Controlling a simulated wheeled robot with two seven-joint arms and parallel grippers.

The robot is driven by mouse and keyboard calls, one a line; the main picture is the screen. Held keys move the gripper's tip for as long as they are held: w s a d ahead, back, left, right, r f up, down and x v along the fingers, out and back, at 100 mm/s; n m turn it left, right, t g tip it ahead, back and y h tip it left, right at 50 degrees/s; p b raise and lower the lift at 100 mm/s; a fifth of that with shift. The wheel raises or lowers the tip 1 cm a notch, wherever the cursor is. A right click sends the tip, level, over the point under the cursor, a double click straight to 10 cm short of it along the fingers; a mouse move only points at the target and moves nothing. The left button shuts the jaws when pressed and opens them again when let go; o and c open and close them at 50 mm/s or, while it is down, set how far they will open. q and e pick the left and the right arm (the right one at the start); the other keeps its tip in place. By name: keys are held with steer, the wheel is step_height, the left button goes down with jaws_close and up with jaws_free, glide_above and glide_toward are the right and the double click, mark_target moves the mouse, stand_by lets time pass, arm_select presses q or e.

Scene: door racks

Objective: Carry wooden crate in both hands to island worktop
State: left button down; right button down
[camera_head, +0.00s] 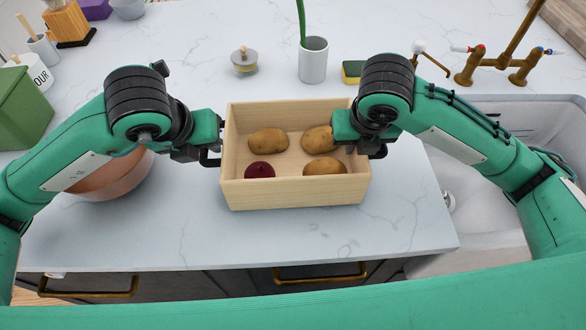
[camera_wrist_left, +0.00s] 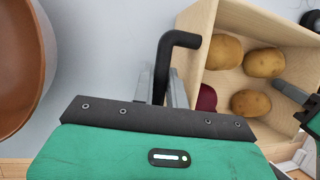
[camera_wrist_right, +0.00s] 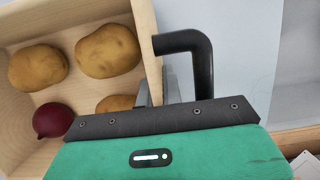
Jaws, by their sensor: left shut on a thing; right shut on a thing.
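The wooden crate (camera_head: 295,192) is a light, open box with a black handle on each side. It holds several brown potatoes (camera_head: 268,141) and a dark red round vegetable (camera_head: 260,170). It is over the white worktop (camera_head: 150,235); I cannot tell whether it touches it. My left gripper (camera_head: 211,153) is shut at the crate's left handle (camera_wrist_left: 180,38), beside the left wall. My right gripper (camera_head: 362,143) is shut at the crate's right side, overlapping the wall there; the black handle (camera_wrist_right: 205,55) shows beside its fingers in the right wrist view. The right fingertips are partly hidden.
A terracotta bowl (camera_head: 112,178) stands left, under my left arm. A sink (camera_head: 470,215) with a brass tap (camera_head: 490,62) is at right. Worktop in front is clear.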

arm_select(q)
steer(key=shift+f+b, duration=0.35)
steer(key=shift+f, duration=0.1)
arm_select(e)
steer(key=shift+f, duration=0.45)
arm_select(q)
steer(key=c, duration=1.4)
jaws_free()
arm_select(e)
steer(key=c, duration=1.6)
jaws_free()
steer(key=shift+r, duration=0.1)
steer(key=shift+o, duration=0.2)
arm_select(q)
steer(key=shift+r, duration=0.25)
arm_select(e)
steer(key=shift+r, duration=0.15)
